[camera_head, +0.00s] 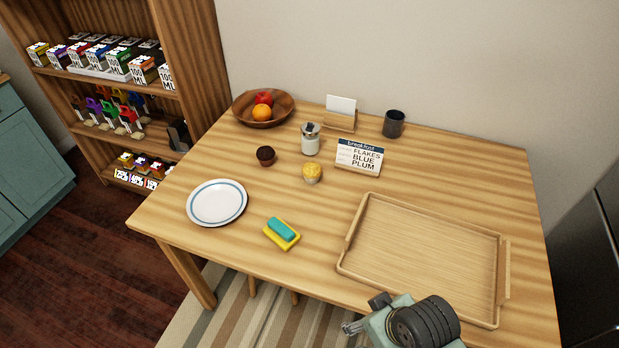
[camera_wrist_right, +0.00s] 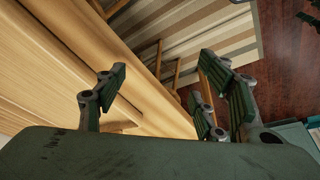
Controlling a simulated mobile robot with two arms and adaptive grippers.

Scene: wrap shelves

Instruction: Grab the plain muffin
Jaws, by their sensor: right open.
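The plain muffin (camera_head: 312,172), yellow-topped in a pale wrapper, stands upright on the wooden table near its middle, in front of the breakfast sign. A dark brown muffin (camera_head: 265,155) stands to its left and slightly behind. My right gripper (camera_head: 354,326) is at the bottom of the head view, near the table's front edge and in front of the tray, well away from the muffin. In the right wrist view its fingers (camera_wrist_right: 163,80) are spread apart with nothing between them. The muffin is not visible there. My left gripper is not in view.
A wooden tray (camera_head: 422,313) covers the table's front right. A white plate (camera_head: 217,203) and a yellow-teal sponge (camera_head: 281,233) lie front left. A glass jar (camera_head: 311,140), breakfast sign (camera_head: 359,157), fruit bowl (camera_head: 240,111), card holder (camera_head: 339,118) and dark mug (camera_head: 393,124) stand behind.

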